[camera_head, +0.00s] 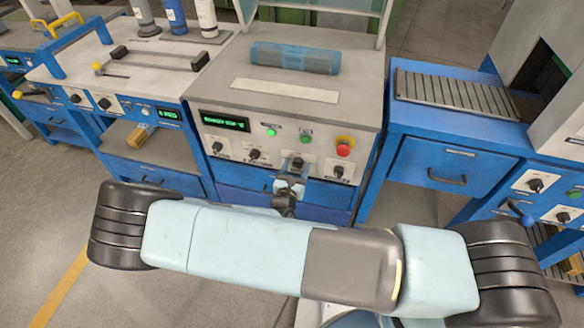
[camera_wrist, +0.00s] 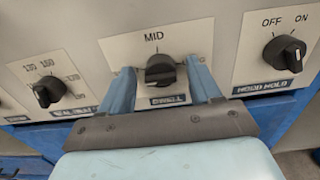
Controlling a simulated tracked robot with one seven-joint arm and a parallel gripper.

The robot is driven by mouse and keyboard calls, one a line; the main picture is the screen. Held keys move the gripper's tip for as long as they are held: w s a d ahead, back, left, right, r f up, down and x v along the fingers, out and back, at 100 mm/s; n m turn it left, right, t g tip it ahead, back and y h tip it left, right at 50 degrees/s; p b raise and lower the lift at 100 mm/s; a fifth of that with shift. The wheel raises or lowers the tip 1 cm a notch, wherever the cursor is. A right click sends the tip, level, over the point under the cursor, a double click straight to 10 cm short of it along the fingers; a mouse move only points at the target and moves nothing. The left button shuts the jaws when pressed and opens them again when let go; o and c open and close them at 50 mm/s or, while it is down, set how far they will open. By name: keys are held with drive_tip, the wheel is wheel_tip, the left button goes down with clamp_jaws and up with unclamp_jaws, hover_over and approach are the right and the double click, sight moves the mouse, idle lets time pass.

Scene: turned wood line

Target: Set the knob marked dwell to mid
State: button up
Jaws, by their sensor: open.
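The dwell knob (camera_wrist: 160,72) is a black knob on a white plate in the middle of the wrist view. The word MID stands above it, and a dark label reading dwell (camera_wrist: 167,99) is below. I cannot tell where its pointer faces. My gripper (camera_wrist: 160,64) is open, with one blue finger on each side of the knob; whether they touch it is unclear. In the head view my gripper (camera_head: 289,184) is at the front panel of the middle machine (camera_head: 225,95), partly covering the dwell knob's area.
The hood hold knob (camera_wrist: 284,53), marked OFF and ON, is close on the right. A numbered knob (camera_wrist: 47,92) is on the left. A red stop button (camera_head: 345,147), green buttons (camera_head: 270,131) and a green display (camera_head: 224,121) sit above the knobs. Blue drawers (camera_head: 240,174) are below.

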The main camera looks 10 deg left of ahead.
drive_tip(key=c, duration=1)
drive_tip(key=shift+o, duration=0.5)
drive_tip(key=shift+w+a+r, duration=0.1)
drive_tip(key=shift+w+a, duration=0.05)
drive_tip(key=shift+a, duration=0.3)
drive_tip(key=shift+d, duration=0.2)
drive_tip(key=shift+c, duration=0.7)
drive_tip(key=m, duration=1.3)
drive_tip(key=shift+d+f, duration=0.2)
drive_tip(key=shift+d, duration=0.2)
drive_tip(key=m, duration=0.4)
drive_tip(key=shift+d+f+m, duration=0.1)
drive_tip(key=shift+f+m, duration=0.05)
drive_tip(key=shift+m, duration=0.25)
drive_tip(key=shift+s, duration=0.2)
